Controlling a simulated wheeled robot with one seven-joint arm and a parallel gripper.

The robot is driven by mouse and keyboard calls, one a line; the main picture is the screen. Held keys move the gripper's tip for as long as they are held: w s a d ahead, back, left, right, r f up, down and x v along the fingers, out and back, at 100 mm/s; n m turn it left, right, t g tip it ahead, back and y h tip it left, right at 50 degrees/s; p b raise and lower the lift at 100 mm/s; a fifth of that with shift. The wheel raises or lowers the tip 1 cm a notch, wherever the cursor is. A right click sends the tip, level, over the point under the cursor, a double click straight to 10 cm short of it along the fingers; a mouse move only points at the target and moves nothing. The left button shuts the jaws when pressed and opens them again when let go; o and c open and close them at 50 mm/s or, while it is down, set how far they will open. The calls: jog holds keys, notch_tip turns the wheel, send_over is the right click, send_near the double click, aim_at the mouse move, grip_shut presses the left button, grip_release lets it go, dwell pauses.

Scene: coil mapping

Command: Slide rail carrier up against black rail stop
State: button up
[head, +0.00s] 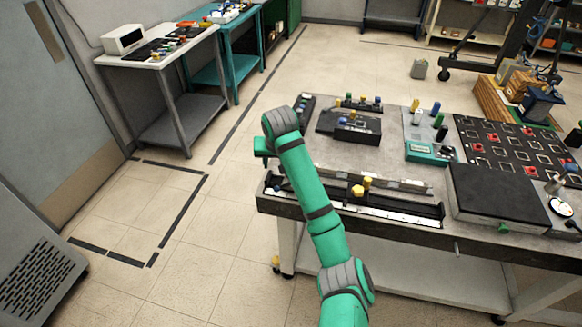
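The rail (400,214) is a long black track with a pale scale strip along the front of the near table. The carrier (358,190), with yellow knobs on top, sits around the rail's middle. A dark end piece at the rail's right end (440,210) may be the black rail stop; I cannot tell for sure. The carrier and this end piece are well apart. My green arm crosses in front of the rail's left part and hides some of it. My gripper is around the wrist at the table's left edge (265,147), left of the carrier. Its fingers are not distinguishable.
Behind the rail stand a black box with knobs (357,129), a green meter (430,152) and a dark panel with red parts (515,145). A black flat box (497,192) lies right of the rail. Open floor lies left of the table.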

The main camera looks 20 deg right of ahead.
jog(key=d+r+h, duration=0.1)
jog(key=d+r, duration=0.2)
jog(key=d, duration=0.1)
jog(key=shift+g, duration=0.4)
jog(key=x, duration=1)
jog(key=shift+s+d+f, duration=0.15)
jog(key=shift+s+f, duration=0.05)
jog(key=shift+s, duration=0.1)
jog(key=shift+m, duration=0.3)
